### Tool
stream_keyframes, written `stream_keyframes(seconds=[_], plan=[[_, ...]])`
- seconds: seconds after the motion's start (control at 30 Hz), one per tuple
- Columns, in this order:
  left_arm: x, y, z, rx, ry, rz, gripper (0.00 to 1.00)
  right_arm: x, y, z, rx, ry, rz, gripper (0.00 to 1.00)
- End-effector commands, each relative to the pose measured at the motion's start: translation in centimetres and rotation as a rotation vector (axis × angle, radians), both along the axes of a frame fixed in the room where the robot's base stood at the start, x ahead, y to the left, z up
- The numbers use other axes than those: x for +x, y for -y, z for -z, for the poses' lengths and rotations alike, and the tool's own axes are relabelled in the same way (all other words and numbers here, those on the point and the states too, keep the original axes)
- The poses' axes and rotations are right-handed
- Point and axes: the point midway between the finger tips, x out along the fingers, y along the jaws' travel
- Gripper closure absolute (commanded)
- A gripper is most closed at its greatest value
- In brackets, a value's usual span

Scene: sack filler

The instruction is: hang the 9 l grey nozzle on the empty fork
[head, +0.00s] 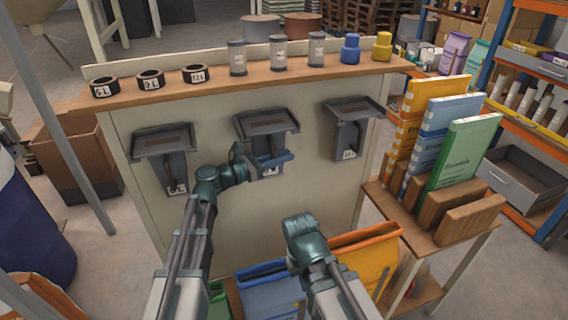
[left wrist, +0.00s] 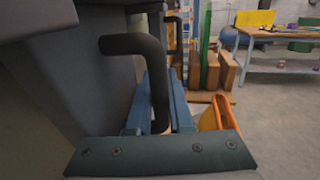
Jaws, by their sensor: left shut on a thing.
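Three grey nozzles with flared tops are at the cream panel: a left one (head: 165,146) labelled 6 L, a middle one (head: 266,124) and a right one (head: 352,115). The middle one's label is partly covered and hard to read. My left gripper (head: 277,161) is in front of the middle nozzle, shut on its dark bent handle, which shows close up in the left wrist view (left wrist: 134,46) between the blue fingers. Whether this nozzle rests on a fork is hidden. No empty fork shows. My right gripper (head: 303,228) is low, apart from the panel; its fingers cannot be made out.
The wooden ledge (head: 210,73) above carries black rings, grey cylinders and blue and yellow pieces. A side table (head: 425,236) at right holds upright sacks. Blue (head: 270,292) and orange (head: 368,262) bins stand below the panel.

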Motion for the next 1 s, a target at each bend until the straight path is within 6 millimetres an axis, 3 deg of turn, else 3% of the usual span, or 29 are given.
stream_keyframes(seconds=[0.37, 0.4, 0.57, 0.87, 1.0], plan=[[0.0, 0.0, 0.4, -0.001, 0.000, -0.001, 1.00, 0.0, 0.0, 0.4, 0.000, 0.000, 0.000, 1.00], [0.0, 0.0, 0.3, 0.000, 0.000, -0.001, 0.77, 0.0, 0.0, 0.3, 0.000, 0.000, 0.000, 1.00], [0.0, 0.0, 0.3, 0.000, 0.000, -0.001, 0.51, 0.0, 0.0, 0.3, 0.000, 0.000, 0.000, 1.00], [0.0, 0.0, -0.1, 0.000, 0.000, -0.001, 0.51, 0.0, 0.0, -0.1, 0.000, 0.000, 0.000, 1.00], [-0.9, -1.5, 0.0, 0.000, 0.000, -0.004, 0.51, 0.0, 0.0, 0.0, 0.000, 0.000, 0.000, 1.00]])
